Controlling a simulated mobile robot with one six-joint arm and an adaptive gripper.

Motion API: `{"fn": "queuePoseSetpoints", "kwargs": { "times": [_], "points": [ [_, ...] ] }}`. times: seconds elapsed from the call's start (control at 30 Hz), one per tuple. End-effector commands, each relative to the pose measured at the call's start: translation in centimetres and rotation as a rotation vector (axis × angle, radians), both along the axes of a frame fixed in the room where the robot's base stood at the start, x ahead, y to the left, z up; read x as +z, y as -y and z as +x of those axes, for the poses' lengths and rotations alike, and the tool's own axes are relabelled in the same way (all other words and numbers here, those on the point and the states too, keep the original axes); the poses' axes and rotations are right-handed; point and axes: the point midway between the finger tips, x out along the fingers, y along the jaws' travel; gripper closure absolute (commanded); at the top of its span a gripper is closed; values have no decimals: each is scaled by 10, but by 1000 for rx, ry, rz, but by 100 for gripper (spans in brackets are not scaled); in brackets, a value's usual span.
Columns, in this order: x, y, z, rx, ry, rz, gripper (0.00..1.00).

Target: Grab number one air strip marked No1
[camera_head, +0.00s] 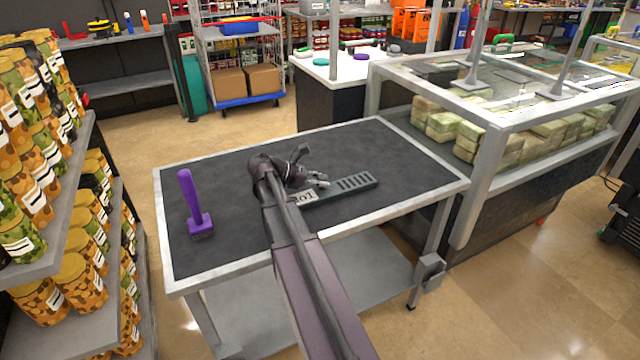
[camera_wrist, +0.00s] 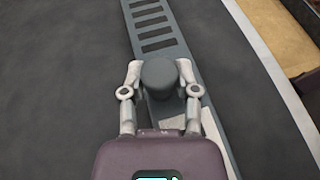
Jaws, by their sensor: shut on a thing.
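The air strip is a long grey slotted bar (camera_head: 355,184) on the dark table top, with a white label (camera_head: 306,197) near its left end. The label is partly hidden by my arm, and its writing is too small to read surely. In the wrist view the strip (camera_wrist: 155,30) runs up and down with dark slots in its upper part. My gripper (camera_head: 318,182) is over the strip. In the wrist view my gripper (camera_wrist: 160,75) has its fingers closed on the round grey knob (camera_wrist: 159,76) of the strip. The strip appears to lie on the table.
The table (camera_head: 240,160) has a pale metal rim. Shelves of camouflage canisters (camera_head: 75,270) stand close at the left, and a framed case with wrapped bundles (camera_head: 480,140) at the right.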

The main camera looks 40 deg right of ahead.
Motion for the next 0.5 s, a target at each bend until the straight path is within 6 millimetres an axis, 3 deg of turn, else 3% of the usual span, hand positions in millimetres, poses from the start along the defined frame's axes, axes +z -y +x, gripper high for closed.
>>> {"fn": "queuePoseSetpoints", "kwargs": {
  "times": [0.5],
  "points": [
    [39,-1,-3,0,0,-1,100]
  ]
}}
